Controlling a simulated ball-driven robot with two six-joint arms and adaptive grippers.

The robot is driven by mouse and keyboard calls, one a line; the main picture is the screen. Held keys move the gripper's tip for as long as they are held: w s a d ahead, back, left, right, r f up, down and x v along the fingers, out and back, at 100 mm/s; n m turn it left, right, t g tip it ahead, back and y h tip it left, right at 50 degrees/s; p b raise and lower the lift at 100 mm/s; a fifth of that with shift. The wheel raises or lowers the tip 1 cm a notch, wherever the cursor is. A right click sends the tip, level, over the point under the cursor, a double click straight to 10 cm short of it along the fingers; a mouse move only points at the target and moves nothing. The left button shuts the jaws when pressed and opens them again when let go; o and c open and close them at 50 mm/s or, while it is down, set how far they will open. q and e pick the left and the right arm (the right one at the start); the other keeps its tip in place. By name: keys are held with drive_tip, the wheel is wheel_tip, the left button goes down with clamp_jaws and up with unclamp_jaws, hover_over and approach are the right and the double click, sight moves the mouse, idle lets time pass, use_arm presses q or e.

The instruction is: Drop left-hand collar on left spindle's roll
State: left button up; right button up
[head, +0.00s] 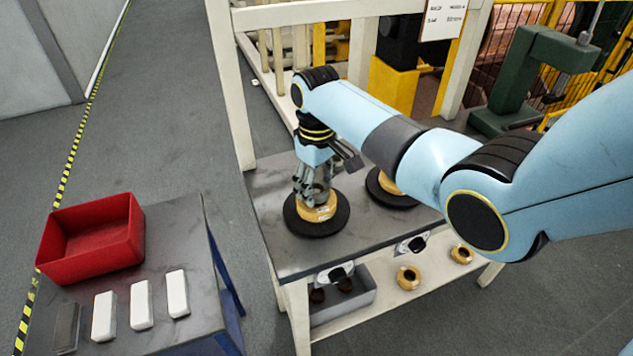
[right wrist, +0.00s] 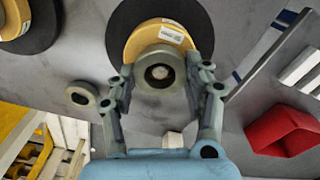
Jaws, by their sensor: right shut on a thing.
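The left spindle's roll (head: 318,213) is copper-gold with a white label, on a black round base (head: 310,229) on the grey bench. In the right wrist view the same roll (right wrist: 144,38) lies under my fingers. My right gripper (head: 315,194), coming from above, is shut on a grey ring-shaped collar (right wrist: 145,74). The collar sits around or over the dark spindle end at the roll's middle; whether it touches the roll, I cannot tell. A second grey collar (right wrist: 80,96) lies on the bench. My left gripper is out of view.
The right roll (head: 391,184) stands close by on its own black base, partly behind my right arm. A red bin (head: 92,245) and several white blocks (head: 141,304) are on a side table at left. A bench post (head: 232,95) rises behind. Gold rings (head: 408,277) lie on the lower shelf.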

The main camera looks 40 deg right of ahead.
drive_tip(key=o, duration=1.4)
drive_tip(key=shift+c, duration=0.2)
drive_tip(key=shift+r, duration=0.15)
drive_tip(key=shift+r, duration=0.4)
wheel_tip(320, 180, up, 12)
drive_tip(key=shift+r, duration=0.15)
